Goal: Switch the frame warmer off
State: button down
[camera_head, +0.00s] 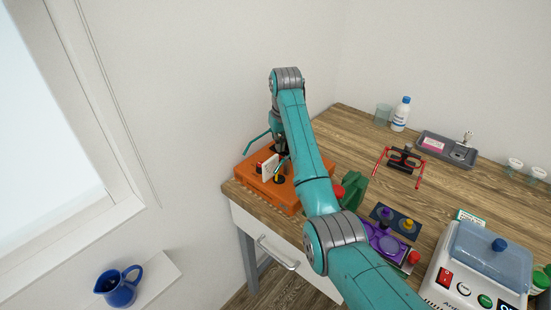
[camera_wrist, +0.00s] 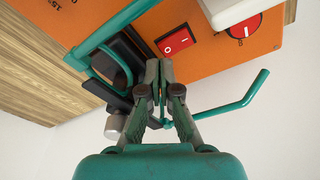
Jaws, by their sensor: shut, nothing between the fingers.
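The orange box (camera_head: 285,199), seemingly the frame warmer, stands at the table's left end. Its orange face (camera_wrist: 215,55) fills the upper wrist view. A red rocker switch (camera_wrist: 177,40) with I and O marks sits on it; which side is pressed, I cannot tell. Right of it is a red dial (camera_wrist: 243,26). My gripper (camera_wrist: 164,66) is shut and empty, its fingertips just below the switch in the picture; contact is unclear. In the head view my arm partly hides the box. Teal bent rods (camera_wrist: 238,103) show beside the gripper, with dark parts near them.
A red-armed trial frame (camera_head: 403,160), grey tray (camera_head: 430,153), white bottle (camera_head: 401,114) and purple piece (camera_head: 384,240) are on the wooden table (camera_head: 350,125). A white device (camera_head: 460,290) with a clear lid stands front right. A blue jug (camera_head: 119,290) is at lower left.

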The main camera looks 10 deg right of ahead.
aim_at(280, 157)
jog(key=shift+f, duration=1.1)
dwell(0.6)
jog(key=shift+r, duration=3.55)
